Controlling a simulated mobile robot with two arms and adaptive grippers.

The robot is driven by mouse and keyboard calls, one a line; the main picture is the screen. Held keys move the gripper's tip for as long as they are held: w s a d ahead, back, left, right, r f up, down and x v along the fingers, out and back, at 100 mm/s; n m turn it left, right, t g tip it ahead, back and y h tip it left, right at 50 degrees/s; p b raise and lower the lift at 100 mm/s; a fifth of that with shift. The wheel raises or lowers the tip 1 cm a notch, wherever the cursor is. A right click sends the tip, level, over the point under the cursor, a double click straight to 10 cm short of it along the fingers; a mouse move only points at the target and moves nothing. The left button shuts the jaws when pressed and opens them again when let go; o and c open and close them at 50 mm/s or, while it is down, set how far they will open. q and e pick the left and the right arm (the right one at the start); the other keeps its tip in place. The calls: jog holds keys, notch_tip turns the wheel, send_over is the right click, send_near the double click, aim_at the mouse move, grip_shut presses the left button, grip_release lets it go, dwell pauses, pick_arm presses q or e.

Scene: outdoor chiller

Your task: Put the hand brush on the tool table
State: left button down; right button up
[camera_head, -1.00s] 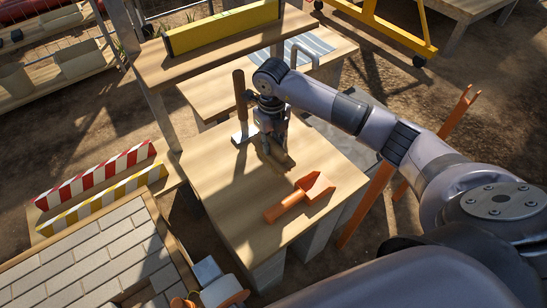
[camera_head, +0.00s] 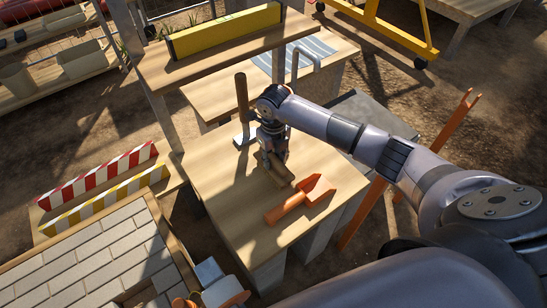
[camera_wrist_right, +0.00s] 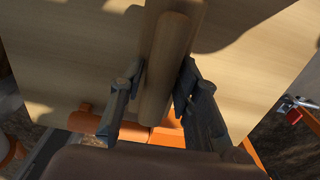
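The hand brush (camera_head: 279,170), a narrow wooden piece, is at the right gripper above or on the wooden table (camera_head: 225,210); contact with the tabletop cannot be told. My right gripper (camera_head: 271,150) reaches it from above. In the right wrist view the brush (camera_wrist_right: 166,70) runs between the two fingers (camera_wrist_right: 160,95), which press close to both sides of it. Its bristles are not visible. My left gripper is not in view.
A tool with an upright wooden handle (camera_head: 242,100) stands behind the gripper. A shelf with a yellow level (camera_head: 222,31) rises at the back. Striped bars (camera_head: 98,175) and paving blocks (camera_head: 90,255) are to the left. The table's front-left area is clear.

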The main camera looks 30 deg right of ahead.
jog(key=shift+o, duration=1.1)
jog(key=shift+r, duration=0.55)
notch_tip(320, 180, up, 11)
jog(key=b, duration=0.2)
jog(key=shift+r, duration=0.15)
jog(key=shift+s, duration=0.1)
